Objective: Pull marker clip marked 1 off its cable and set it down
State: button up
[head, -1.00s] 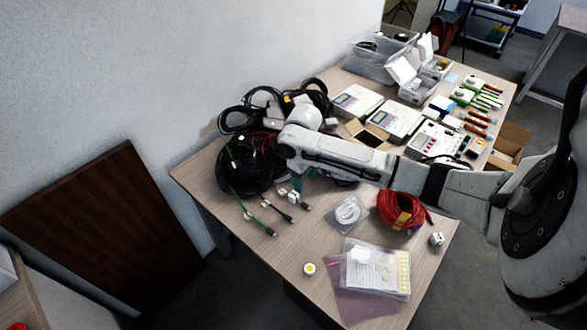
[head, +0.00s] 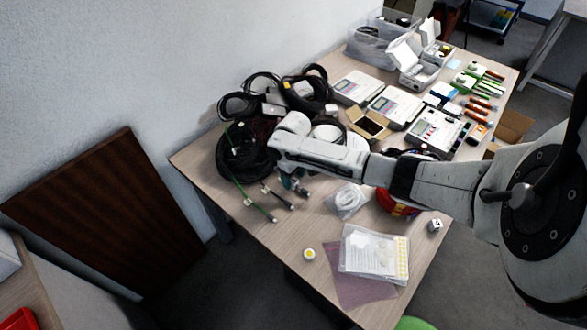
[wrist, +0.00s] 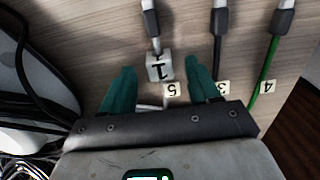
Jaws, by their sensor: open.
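The marker clip marked 1 (wrist: 160,68) is a small white block with a black 1, just behind a grey and white cable plug (wrist: 151,22) in the wrist view. My gripper (wrist: 161,74) has teal fingers spread apart, one on each side of the clip. Gaps show between the clip and both fingers, so it is not gripped. In the head view my gripper (head: 291,182) is low over the cable ends near the table's left edge, and the clip cannot be made out there.
Tags marked 5 (wrist: 171,90), 3 (wrist: 223,88) and 4 (wrist: 267,86) sit close by on neighbouring cables. A black cable coil (head: 240,160) lies left of my gripper. A bagged white coil (head: 347,201) lies to its right.

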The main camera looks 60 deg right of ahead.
jog(key=shift+f, duration=0.4)
grip_shut()
dwell(0.7)
